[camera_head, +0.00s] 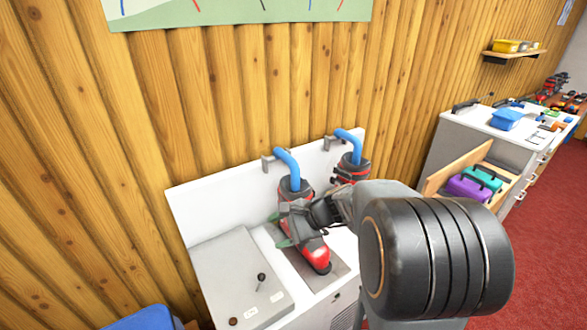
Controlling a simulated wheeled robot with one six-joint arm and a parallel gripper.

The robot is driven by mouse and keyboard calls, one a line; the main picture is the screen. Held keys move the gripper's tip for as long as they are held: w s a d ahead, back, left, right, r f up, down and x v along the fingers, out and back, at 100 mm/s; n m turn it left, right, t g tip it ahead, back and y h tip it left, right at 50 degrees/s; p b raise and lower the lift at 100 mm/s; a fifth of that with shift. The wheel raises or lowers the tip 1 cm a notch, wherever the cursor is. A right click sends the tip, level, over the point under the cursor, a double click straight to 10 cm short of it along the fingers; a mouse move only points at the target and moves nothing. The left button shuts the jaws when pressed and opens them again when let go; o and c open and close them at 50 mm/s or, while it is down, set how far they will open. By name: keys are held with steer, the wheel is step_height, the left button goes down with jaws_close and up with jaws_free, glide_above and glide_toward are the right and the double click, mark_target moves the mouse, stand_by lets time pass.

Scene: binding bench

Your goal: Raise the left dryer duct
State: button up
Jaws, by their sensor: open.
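The left dryer duct (287,160) is a bent blue tube. It runs from a grey bracket on the white back panel down into the top of a red, black and grey boot (317,255). The right dryer duct (350,140) is a like blue tube, its lower end in a second boot (352,168). My gripper (281,230) is open at the left boot, below the left duct and apart from it. Its green-tipped fingers point left across the boot. I cannot tell whether they touch it. My arm hides part of the boots and the stand.
A grey box (236,280) with a dark knob stands left of the boots. A blue object (145,318) is at the bottom edge. To the right, a white bench (480,122) carries a blue bin, above an open drawer with purple and teal cases (467,188). Red floor lies beyond.

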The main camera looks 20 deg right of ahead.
steer(key=w+d+m+t+y, duration=0.1)
steer(key=w+d+m+t, duration=0.4)
steer(key=w+d+m, duration=0.15)
steer(key=m+t+h+p, duration=0.1)
steer(key=m+t+h, duration=0.3)
steer(key=m+t, duration=0.4)
glide_toward(299, 173)
steer(key=shift+m+g, duration=0.65)
steer(key=shift+g, duration=0.05)
steer(key=p+x, duration=0.1)
steer(key=x, duration=0.2)
steer(key=p+x, duration=0.1)
steer(key=x, duration=0.3)
steer(key=r+p+x, duration=0.1)
steer(key=x, duration=0.2)
steer(key=shift+w, duration=0.25)
steer(key=shift+w+a, duration=0.2)
steer(key=shift+w, duration=0.35)
steer(key=shift+c, duration=0.4)
jaws_close()
